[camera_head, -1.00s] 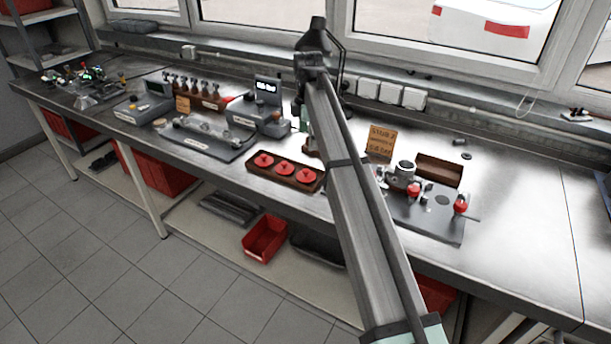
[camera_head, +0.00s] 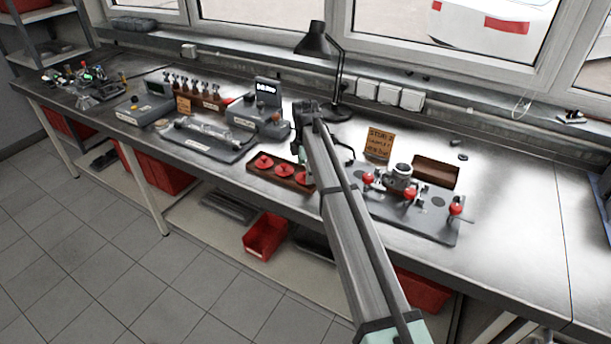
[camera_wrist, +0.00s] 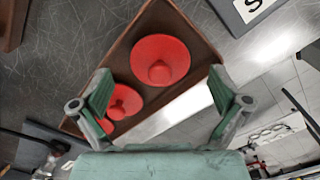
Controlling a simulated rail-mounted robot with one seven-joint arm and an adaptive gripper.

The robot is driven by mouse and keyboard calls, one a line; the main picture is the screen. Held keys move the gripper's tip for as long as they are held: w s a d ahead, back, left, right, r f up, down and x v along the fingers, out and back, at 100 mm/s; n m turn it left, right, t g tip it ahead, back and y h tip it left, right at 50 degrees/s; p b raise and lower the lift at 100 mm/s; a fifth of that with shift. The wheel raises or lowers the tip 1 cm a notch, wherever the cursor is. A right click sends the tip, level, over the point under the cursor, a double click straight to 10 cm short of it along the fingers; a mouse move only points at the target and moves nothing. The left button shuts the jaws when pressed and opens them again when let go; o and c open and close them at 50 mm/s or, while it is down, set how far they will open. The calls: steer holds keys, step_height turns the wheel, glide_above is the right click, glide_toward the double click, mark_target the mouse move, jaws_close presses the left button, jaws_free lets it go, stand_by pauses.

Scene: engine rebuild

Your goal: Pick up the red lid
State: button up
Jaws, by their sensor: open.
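Three red lids sit in a row in a brown tray (camera_head: 252,170) at the bench's front edge: a left lid (camera_head: 264,162), a middle lid (camera_head: 284,169) and a right lid (camera_head: 303,178) partly behind my arm. In the wrist view, one lid (camera_wrist: 160,60) lies large in the brown tray (camera_wrist: 205,52), ahead of and between my fingers. A second lid (camera_wrist: 124,101) shows lower left, partly covered by the left finger. My gripper (camera_wrist: 160,88) is open and empty, its green-padded fingers spread wide. In the head view my arm mostly hides the gripper.
A grey fixture plate (camera_head: 425,225) with red-knobbed parts stands right of my arm. A black lamp (camera_head: 318,45) and a cardboard sign (camera_head: 379,143) stand behind. A grey labelled station (camera_head: 208,140) is left of the tray. The bench's right end is clear.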

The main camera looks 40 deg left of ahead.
steer(key=shift+f, duration=0.5)
steer(key=shift+d, duration=0.1)
steer(key=c, duration=1.8)
steer(key=shift+s, duration=0.1)
steer(key=shift+c, duration=0.2)
